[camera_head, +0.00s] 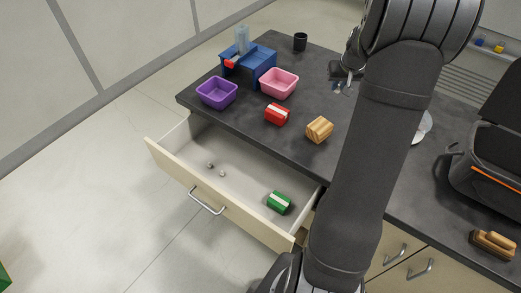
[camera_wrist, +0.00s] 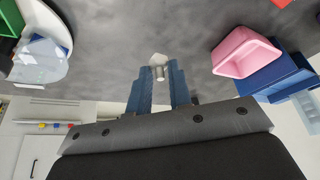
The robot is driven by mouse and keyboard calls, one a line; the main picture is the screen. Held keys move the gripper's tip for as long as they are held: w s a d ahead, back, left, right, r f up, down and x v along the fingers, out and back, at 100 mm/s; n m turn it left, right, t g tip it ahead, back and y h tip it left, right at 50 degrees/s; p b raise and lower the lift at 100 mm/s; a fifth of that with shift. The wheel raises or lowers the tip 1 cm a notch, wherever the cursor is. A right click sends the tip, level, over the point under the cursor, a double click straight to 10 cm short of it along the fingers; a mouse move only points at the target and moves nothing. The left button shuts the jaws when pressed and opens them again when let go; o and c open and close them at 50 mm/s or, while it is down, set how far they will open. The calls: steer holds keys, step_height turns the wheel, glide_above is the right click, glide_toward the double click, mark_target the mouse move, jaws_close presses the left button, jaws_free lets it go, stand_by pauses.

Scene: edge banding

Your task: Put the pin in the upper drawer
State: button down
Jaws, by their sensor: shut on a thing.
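The pin (camera_wrist: 158,62), small and pale metallic, shows between my gripper's blue fingertips (camera_wrist: 159,76) in the wrist view. My gripper is shut on it, over the dark worktop. In the head view my gripper (camera_head: 343,84) is partly hidden behind my arm, above the back of the worktop. The upper drawer (camera_head: 178,152) is pulled open at the front left. Two small metallic pieces (camera_head: 222,173) and a green box with a white stripe (camera_head: 279,203) lie in it.
A black cup (camera_head: 300,41) is behind. A dark bag (camera_head: 490,165) and brush (camera_head: 493,244) are right.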

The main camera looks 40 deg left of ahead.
step_height(320, 180, up, 4)
steer(key=shift+f, duration=0.15)
steer(key=s+a+n, duration=0.2)
steer(key=s+a, duration=0.3)
steer(key=a, duration=0.9)
steer(key=n+g+y, duration=0.1)
steer(key=n+g, duration=0.1)
steer(key=n, duration=0.2)
glide_above(197, 157)
steer(key=d, duration=0.2)
steer(key=shift+y, duration=0.3)
steer(key=f, duration=3.8)
steer(key=shift+s+a+f, duration=0.1)
steer(key=shift+s, duration=0.25)
steer(key=shift+f, duration=0.15)
steer(key=c, duration=1.3)
jaws_free()
